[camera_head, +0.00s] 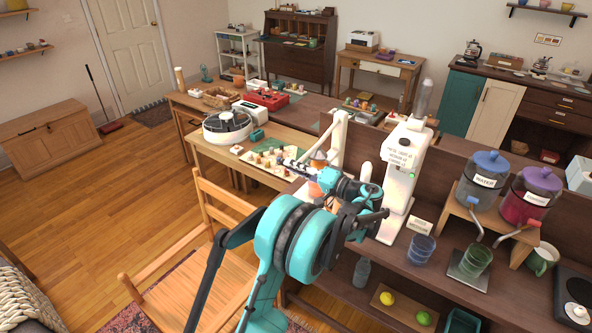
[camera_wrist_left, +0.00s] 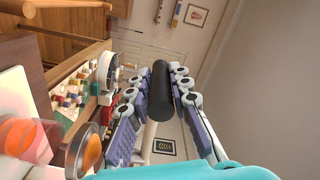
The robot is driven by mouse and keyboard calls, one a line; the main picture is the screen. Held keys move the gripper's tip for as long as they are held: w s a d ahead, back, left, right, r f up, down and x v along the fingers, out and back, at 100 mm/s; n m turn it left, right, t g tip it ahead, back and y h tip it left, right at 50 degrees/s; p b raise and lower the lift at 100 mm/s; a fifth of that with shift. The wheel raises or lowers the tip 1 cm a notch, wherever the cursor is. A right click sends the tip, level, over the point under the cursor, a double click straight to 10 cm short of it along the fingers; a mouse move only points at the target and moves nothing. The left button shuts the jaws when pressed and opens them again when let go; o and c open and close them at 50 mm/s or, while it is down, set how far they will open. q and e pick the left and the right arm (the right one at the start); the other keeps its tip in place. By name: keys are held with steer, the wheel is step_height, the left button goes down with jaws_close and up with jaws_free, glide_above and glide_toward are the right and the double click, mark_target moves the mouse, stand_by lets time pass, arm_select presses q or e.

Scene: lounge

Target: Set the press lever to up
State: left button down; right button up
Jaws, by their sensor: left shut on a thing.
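The white press (camera_head: 337,142) stands on the brown counter, partly behind my left arm. An orange (camera_head: 319,158) and an orange-tinted cup (camera_head: 314,189) are at it; they also show in the left wrist view as the orange (camera_wrist_left: 92,151) and the cup (camera_wrist_left: 28,138). In the left wrist view the lever's black grip (camera_wrist_left: 160,90) lies between the fingers, with its pale rod (camera_wrist_left: 148,140) behind. My left gripper (camera_head: 288,164) is shut on this grip. The gripper and wrist hide much of the lever in the head view, so its exact angle is unclear. My right gripper is out of view.
A tall white machine (camera_head: 404,170) stands close right of my left wrist. Two labelled jars (camera_head: 484,180) and glasses (camera_head: 421,248) are farther right. A wooden chair (camera_head: 200,265) is at the left. A low table (camera_head: 205,152) with small items lies behind.

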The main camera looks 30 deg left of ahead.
arm_select(q)
step_height(320, 180, up, 10)
steer(key=m+p, duration=0.3)
steer(key=p, duration=0.2)
steer(key=shift+r, duration=0.2)
steer(key=w+r+m+p, duration=0.6)
steer(key=w+r+p, duration=0.2)
steer(key=r, duration=0.3)
steer(key=w+d+r+m+p, duration=0.1)
steer(key=w+r+m+p, duration=0.4)
steer(key=w+r+p, duration=0.3)
step_height(320, 180, up, 3)
steer(key=shift+w+d+r+m+p, duration=0.15)
steer(key=shift+w+m+p, duration=0.2)
steer(key=shift+p, duration=0.35)
steer(key=c, duration=1.4)
jaws_free()
steer(key=d, duration=1.2)
steer(key=shift+s+f, duration=0.25)
